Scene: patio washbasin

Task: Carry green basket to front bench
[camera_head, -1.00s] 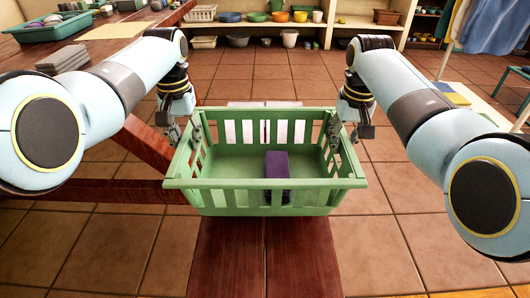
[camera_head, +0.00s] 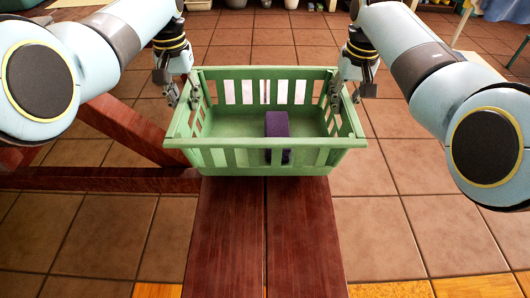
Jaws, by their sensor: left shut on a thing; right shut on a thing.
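The green basket (camera_head: 230,160) is in the middle of the head view, level, with slatted sides. A dark purple block (camera_head: 277,125) stands inside it, right of its centre. My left gripper (camera_head: 183,98) is shut on the basket's left side wall. My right gripper (camera_head: 346,93) is shut on its right side wall. The dark red wooden bench (camera_head: 265,235) runs from under the basket toward the bottom of the picture. Whether the basket touches the bench is hidden by its near wall.
A dark red slanted wooden beam (camera_head: 125,130) and a low rail (camera_head: 100,180) are at the left. Tiled floor (camera_head: 400,235) lies open on both sides of the bench. Chair or table legs (camera_head: 462,22) stand at the upper right.

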